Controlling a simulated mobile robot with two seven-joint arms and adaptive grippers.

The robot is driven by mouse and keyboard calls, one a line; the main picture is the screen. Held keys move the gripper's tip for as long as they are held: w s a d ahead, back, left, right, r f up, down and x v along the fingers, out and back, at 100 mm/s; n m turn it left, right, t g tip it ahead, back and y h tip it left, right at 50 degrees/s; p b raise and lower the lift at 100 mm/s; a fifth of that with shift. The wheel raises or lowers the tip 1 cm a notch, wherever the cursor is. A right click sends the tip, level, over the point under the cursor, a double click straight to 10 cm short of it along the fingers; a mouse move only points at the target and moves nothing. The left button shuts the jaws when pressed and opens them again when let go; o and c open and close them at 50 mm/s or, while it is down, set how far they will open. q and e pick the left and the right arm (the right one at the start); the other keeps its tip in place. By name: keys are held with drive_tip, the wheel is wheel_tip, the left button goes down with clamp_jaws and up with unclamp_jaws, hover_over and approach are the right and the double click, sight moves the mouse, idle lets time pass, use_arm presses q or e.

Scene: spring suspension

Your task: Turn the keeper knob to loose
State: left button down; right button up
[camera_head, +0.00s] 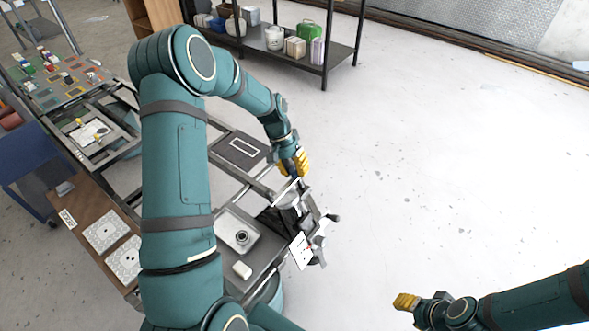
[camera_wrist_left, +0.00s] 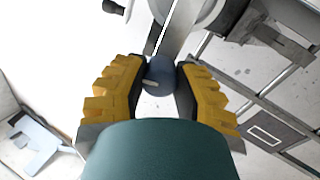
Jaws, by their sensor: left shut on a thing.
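The keeper knob (camera_wrist_left: 157,72) is a small blue-grey round piece with a pale line on its face, in the middle of the left wrist view. My left gripper (camera_wrist_left: 161,85) has its yellow-backed fingers on both sides of it and is shut on it. In the head view my left gripper (camera_head: 298,170) is at the top of the grey metal fixture (camera_head: 290,202); the knob cannot be made out there. I cannot read a loose mark. My right gripper (camera_head: 405,302) is at the lower right, away from the bench; its finger gap cannot be seen.
The fixture stands at the bench's right edge, with a dark-ended handle (camera_head: 333,217) and a white card (camera_head: 301,251) beside it. Open floor lies to the right. A shelf (camera_head: 330,52) stands behind.

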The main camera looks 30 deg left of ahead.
use_arm(q)
drive_tip(key=shift+s+f, duration=0.1)
drive_tip(key=c, duration=0.6)
unclamp_jaws()
drive_tip(key=v, duration=1.2)
